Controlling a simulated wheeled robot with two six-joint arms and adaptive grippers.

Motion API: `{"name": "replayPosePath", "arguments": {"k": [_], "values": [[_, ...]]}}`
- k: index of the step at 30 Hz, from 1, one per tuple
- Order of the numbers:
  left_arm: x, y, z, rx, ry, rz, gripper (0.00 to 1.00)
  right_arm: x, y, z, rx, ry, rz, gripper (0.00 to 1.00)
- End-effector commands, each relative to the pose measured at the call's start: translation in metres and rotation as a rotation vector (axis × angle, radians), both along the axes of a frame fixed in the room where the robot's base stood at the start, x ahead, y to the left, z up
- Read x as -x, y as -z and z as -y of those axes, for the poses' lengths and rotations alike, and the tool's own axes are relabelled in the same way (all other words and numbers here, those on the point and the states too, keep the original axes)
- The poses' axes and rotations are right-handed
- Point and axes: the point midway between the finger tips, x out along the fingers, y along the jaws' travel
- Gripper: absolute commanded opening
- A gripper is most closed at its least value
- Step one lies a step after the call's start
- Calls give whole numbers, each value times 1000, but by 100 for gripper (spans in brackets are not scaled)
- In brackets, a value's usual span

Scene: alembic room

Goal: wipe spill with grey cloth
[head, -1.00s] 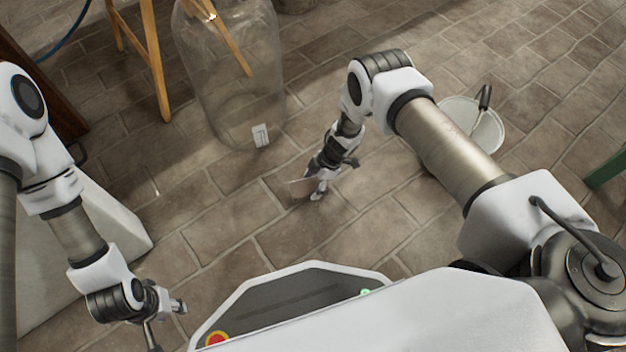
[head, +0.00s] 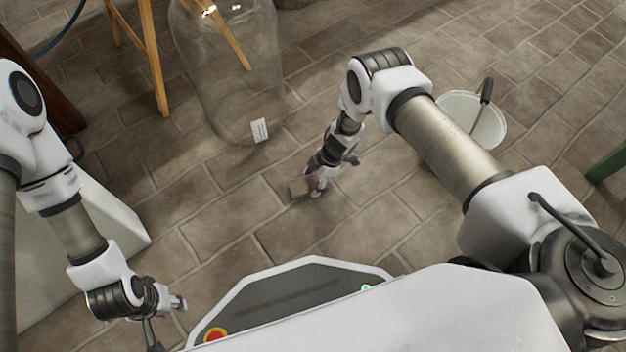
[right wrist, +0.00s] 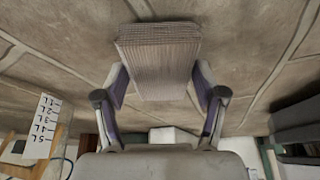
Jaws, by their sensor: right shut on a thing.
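The grey cloth (head: 299,187) is a small folded, ribbed pad with a brownish tint. My right gripper (head: 316,186) is shut on it, low over the brick floor in the middle of the head view. In the right wrist view the cloth (right wrist: 158,60) sits between the two fingers of the right gripper (right wrist: 160,82) and sticks out past them. I cannot tell whether it touches the floor. I cannot make out a spill on the floor in either view. My left gripper (head: 168,322) is at the lower left of the head view, its fingers apart and empty.
A big glass vessel (head: 231,90) with a white label stands on the floor beyond my right gripper. Wooden legs (head: 153,65) stand behind it. Floor (head: 250,215) around the cloth is clear.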

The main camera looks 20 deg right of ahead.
Motion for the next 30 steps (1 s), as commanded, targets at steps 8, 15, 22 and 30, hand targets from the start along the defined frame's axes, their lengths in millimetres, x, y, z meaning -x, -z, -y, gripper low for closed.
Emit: {"name": "replayPosePath", "arguments": {"k": [8, 15, 22, 30], "values": [[0, 7, 0, 0, 0, 0, 40, 0, 6, 0, 0, 0, 0, 42], [0, 12, 0, 0, 0, 0, 40, 0, 10, 0, 0, 0, 0, 42], [0, 16, 0, 0, 0, 0, 40, 0, 14, 0, 0, 0, 1, 42], [0, 20, 0, 0, 0, 0, 40, -1, 16, 1, 0, 0, 1, 42]]}}
